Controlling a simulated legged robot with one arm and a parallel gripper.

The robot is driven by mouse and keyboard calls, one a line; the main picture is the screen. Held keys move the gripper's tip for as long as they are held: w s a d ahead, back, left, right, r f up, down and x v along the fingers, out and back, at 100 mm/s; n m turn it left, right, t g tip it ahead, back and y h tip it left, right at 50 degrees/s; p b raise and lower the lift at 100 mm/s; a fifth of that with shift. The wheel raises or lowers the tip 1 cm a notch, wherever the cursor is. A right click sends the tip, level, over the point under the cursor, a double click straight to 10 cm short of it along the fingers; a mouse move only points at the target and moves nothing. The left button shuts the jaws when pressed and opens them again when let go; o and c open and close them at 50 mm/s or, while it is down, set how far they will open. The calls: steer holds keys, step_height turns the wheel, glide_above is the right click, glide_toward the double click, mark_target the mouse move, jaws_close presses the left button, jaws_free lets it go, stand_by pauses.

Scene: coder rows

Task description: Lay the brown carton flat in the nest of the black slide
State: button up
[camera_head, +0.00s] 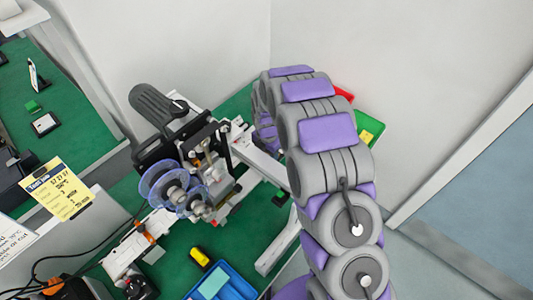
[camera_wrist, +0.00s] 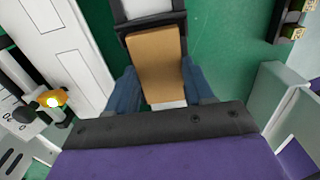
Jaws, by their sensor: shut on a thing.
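In the wrist view the brown carton (camera_wrist: 156,52) is between the two blue fingers of my gripper (camera_wrist: 158,78), which is shut on it. The broad brown face of the carton faces the camera. The carton's far end is at the black slide (camera_wrist: 153,24), whose dark frame runs around a white area. The carton overlaps the slide's near part. I cannot tell whether it rests in the nest or is held just above it. In the head view my arm hides the gripper, the carton and the slide.
A coding machine with clear blue reels (camera_head: 173,190) stands left of my arm on the green bench. A blue tray (camera_head: 232,285) and a yellow item (camera_head: 200,257) lie in front. A red bin (camera_head: 343,93) is behind my arm. A white panel (camera_wrist: 62,50) flanks the carton.

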steer(key=o, duration=0.8)
steer(key=shift+o, duration=0.2)
steer(key=shift+r, duration=0.1)
step_height(320, 180, up, 17)
steer(key=p, duration=0.2)
